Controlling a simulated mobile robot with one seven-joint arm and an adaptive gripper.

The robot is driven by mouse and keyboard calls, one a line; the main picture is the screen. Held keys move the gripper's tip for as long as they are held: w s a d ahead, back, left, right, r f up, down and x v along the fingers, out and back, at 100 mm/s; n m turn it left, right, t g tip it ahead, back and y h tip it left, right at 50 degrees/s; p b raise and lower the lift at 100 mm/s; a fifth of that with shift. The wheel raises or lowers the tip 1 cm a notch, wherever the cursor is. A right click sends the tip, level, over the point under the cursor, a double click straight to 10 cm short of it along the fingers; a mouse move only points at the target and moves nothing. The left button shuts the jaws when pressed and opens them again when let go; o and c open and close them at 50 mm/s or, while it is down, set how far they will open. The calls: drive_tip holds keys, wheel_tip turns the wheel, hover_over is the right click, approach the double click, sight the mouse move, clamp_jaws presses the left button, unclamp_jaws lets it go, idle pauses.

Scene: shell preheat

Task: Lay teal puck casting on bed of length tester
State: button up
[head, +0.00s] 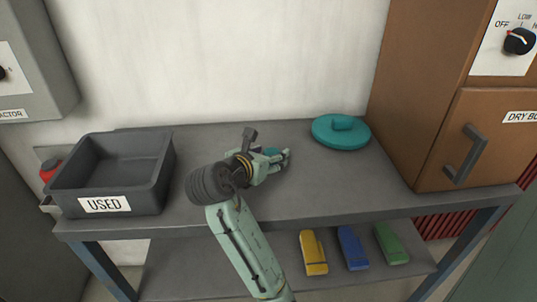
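My gripper (283,157) is over the middle of the grey bench top, its fingers pointing right. A small teal piece (271,152) shows just behind the fingers. It is mostly hidden by them, so I cannot tell its full shape or whether the fingers hold it. It may be the teal puck casting. A larger teal round disc with a knob on top (341,131) lies flat on the bench, right of my gripper and apart from it. No length tester is recognisable in this view.
A dark bin labelled USED (105,204) stands at the bench's left end. A brown oven-like cabinet (440,110) with a handle stands at the right. Yellow (314,252), blue (352,248) and green (391,244) blocks lie on the lower shelf. The bench front right of my gripper is clear.

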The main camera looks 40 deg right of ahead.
drive_tip(key=shift+r, duration=0.3)
drive_tip(key=p+v, duration=0.3)
drive_tip(key=v, duration=0.7)
drive_tip(key=shift+a+r, duration=0.2)
drive_tip(key=shift+a, duration=0.15)
drive_tip(key=shift+s+a, duration=0.4)
drive_tip(key=shift+a, duration=0.1)
